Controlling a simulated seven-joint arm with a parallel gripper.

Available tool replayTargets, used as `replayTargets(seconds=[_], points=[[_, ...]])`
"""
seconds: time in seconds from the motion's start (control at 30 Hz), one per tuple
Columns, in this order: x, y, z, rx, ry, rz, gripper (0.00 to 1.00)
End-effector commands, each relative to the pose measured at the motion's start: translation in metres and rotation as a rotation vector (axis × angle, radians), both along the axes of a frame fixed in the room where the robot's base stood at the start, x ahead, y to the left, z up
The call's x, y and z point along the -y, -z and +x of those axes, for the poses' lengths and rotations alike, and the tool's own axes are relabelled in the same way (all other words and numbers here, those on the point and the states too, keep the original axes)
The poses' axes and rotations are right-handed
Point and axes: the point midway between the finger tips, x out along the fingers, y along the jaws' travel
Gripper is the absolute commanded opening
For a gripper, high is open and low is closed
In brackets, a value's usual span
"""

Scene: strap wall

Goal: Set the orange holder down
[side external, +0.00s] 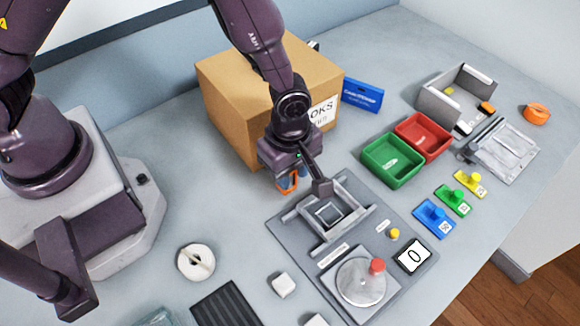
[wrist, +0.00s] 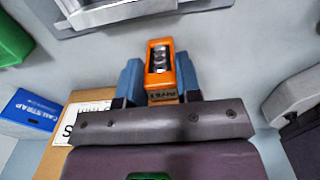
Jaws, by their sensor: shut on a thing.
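The orange holder (wrist: 158,89) is a small upright-looking block with a grey metal piece in its opening. It sits between the two blue fingers of my gripper (wrist: 159,76) in the wrist view, and they are shut on it. In the side view my gripper (side external: 291,184) hangs in front of the cardboard box, left of the grey fixture. Only a sliver of the orange holder (side external: 283,184) shows there between the fingers. Its underside is hidden, and I cannot tell whether it touches the table.
A cardboard box (side external: 235,92) stands close behind my gripper. The grey fixture plate (side external: 285,232) with a dark lever lies just right of it. Green (side external: 380,172) and red (side external: 436,148) bins stand farther right. A white roll (side external: 196,262) lies front left; table between is clear.

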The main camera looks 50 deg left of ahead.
Motion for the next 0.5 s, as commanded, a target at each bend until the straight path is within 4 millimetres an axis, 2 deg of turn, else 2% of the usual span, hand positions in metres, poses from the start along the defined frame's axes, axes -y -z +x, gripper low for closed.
replayTargets(seconds=[0.03,0.1,0.13,0.37,0.5], points=[[0.0000,0.0005,0.0000,0.000,0.000,0.000,0.38],[0.0001,0.0003,0.0000,0.000,0.001,0.000,0.55],[0.0001,0.0003,0.0000,0.000,0.001,0.000,0.57],[0.0000,-0.0001,0.0000,0.000,0.001,0.000,0.57],[0.0002,-0.0080,0.0005,0.001,0.001,0.000,0.57]])
